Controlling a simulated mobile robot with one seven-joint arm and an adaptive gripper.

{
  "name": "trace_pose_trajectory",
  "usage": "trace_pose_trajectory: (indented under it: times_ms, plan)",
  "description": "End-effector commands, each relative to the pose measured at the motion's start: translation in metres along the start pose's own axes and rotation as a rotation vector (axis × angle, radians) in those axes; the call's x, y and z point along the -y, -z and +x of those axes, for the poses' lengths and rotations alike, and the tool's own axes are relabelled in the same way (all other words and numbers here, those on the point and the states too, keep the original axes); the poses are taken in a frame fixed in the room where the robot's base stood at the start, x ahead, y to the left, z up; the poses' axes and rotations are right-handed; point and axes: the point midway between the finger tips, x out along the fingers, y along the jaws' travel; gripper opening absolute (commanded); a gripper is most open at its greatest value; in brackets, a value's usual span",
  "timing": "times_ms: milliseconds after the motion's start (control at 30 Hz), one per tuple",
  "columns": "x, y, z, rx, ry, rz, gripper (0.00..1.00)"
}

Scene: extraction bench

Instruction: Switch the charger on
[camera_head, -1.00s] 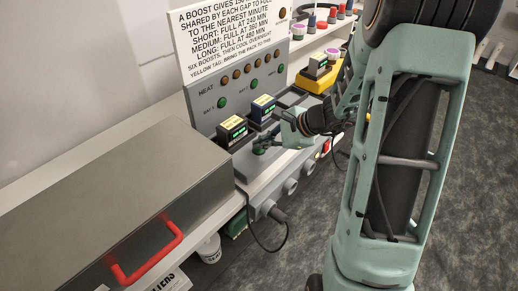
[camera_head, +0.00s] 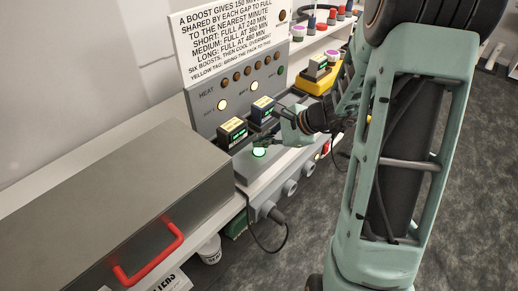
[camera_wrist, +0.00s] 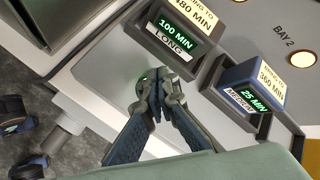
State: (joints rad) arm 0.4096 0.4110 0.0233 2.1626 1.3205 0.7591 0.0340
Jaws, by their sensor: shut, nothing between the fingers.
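The charger is a grey unit with an upright panel (camera_head: 208,115) and a flat deck along the bench. A battery pack marked LONG (camera_head: 232,132) reads 100 MIN in one bay. A blue pack marked MEDIUM (camera_wrist: 250,90) reads 25 MIN in the other.
The bay 1 lamp (camera_head: 223,105) and bay 2 lamp (camera_head: 254,87) glow pale yellow. The heat lamps look dull orange. A metal box with a red handle (camera_head: 150,257) stands at left. A yellow holder (camera_head: 314,82) with a pack sits behind my gripper. A cable hangs at the front.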

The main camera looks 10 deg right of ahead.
Motion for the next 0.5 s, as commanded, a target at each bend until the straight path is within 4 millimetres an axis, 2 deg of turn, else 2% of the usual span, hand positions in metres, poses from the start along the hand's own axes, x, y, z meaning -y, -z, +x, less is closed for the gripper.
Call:
trace_pose_trajectory:
  times_ms: [233,500]
  plan:
    - [0.002,-0.002,-0.003,0.000,0.001,-0.001,0.00]
    - [0.016,-0.015,-0.021,0.000,0.002,-0.001,0.00]
